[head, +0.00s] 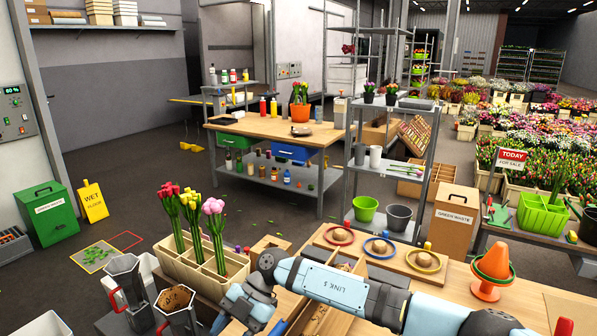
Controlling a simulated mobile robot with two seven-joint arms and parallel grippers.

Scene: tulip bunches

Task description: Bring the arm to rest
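One arm of mine (340,285), pale blue and grey, comes in from the lower right and reaches left across the wooden bench. It bends down at its wrist (246,302) near the bottom edge, beside the crate. Its gripper fingers do not show. My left gripper is not in view. A cream compartment crate (234,282) stands left of the wrist. It holds three upright tulip bunches: red (172,213), yellow (192,222) and pink (215,222). The arm hides part of the bench behind it.
Two metal jugs (127,285) (178,312) stand left of the wrist. A wooden board with coloured rings (380,248) lies behind the arm. An orange cone-shaped object (492,270) stands at right.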

